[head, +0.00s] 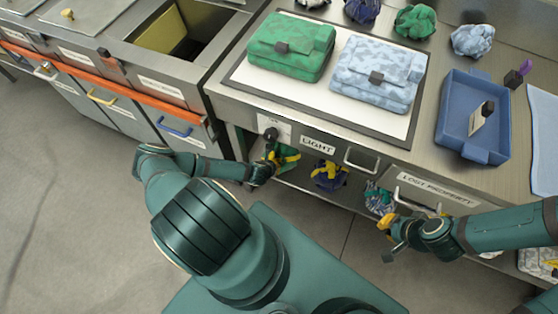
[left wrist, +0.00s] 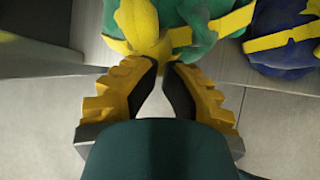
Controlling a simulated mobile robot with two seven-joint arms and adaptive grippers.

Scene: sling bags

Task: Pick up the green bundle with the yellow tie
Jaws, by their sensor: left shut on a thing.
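The green bundle with the yellow tie (head: 286,157) is on the lower shelf under the counter, below the LIGHT label. In the left wrist view the green bundle (left wrist: 205,20) fills the upper middle, with its yellow tie and gathered end at my fingertips. My left gripper (left wrist: 163,68) is shut on that end, its yellow fingers a little apart. In the head view my left gripper (head: 267,166) is small and partly hidden against the bundle. My right gripper (head: 388,223) is lower right, by the shelf edge; its finger opening is unclear.
A dark blue bundle with a yellow tie (head: 329,176) sits right of the green one; a mixed-colour bundle (head: 378,199) is farther right. The counter edge and a drawer handle (head: 362,159) overhang the shelf. Green (head: 290,48) and pale blue (head: 378,72) bags lie on top.

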